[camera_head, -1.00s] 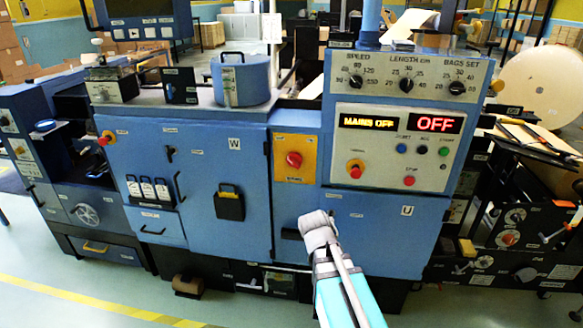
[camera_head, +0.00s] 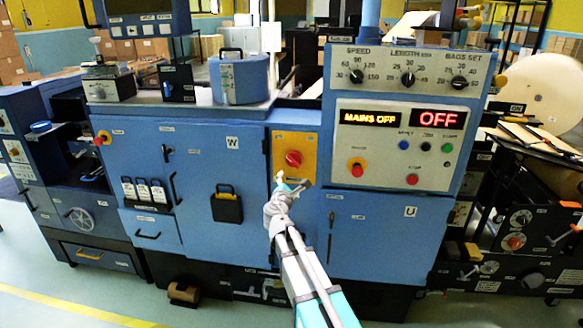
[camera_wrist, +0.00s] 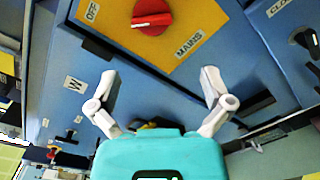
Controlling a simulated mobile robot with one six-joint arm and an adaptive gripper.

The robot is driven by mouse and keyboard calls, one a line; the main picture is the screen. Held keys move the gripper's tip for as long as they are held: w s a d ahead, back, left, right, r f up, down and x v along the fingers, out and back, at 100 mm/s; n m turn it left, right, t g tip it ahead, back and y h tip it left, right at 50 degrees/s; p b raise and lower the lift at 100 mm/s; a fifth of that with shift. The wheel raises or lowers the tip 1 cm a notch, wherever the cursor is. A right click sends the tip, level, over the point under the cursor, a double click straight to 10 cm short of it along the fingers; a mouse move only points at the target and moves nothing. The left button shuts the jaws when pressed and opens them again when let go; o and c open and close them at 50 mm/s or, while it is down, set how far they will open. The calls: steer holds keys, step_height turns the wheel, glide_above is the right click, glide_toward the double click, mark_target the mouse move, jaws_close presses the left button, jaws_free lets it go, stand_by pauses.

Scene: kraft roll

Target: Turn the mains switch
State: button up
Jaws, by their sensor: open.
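The mains switch (camera_head: 293,159) is a red rotary knob on a yellow plate (camera_head: 310,142) on the front of the blue machine. In the wrist view the red knob (camera_wrist: 152,16) is at the top centre, partly cut off by the frame edge, on the plate lettered "OFF" and "MAINS". My gripper (camera_head: 292,183) is just below the knob in the head view. In the wrist view my gripper (camera_wrist: 157,78) is open and empty, its two fingers spread below the knob and apart from it. The display (camera_head: 369,118) reads "MAINS OFF".
Right of the plate is a white control panel (camera_head: 395,160) with buttons and another red knob (camera_head: 357,167). Three dials sit above it. A black pocket (camera_head: 227,206) hangs on the door to the left. The space before the plate is clear apart from my arm.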

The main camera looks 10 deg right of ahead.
mark_target(292, 163)
steer(key=shift+w+a+r+n, duration=0.1)
steer(key=shift+w+a+n, duration=0.15)
steer(key=shift+a+n, duration=0.25)
steer(key=shift+w+d, duration=0.1)
steer(key=x, duration=1.3)
steer(key=shift+w, duration=0.4)
steer(key=shift+r, duration=0.1)
steer(key=c, duration=0.8)
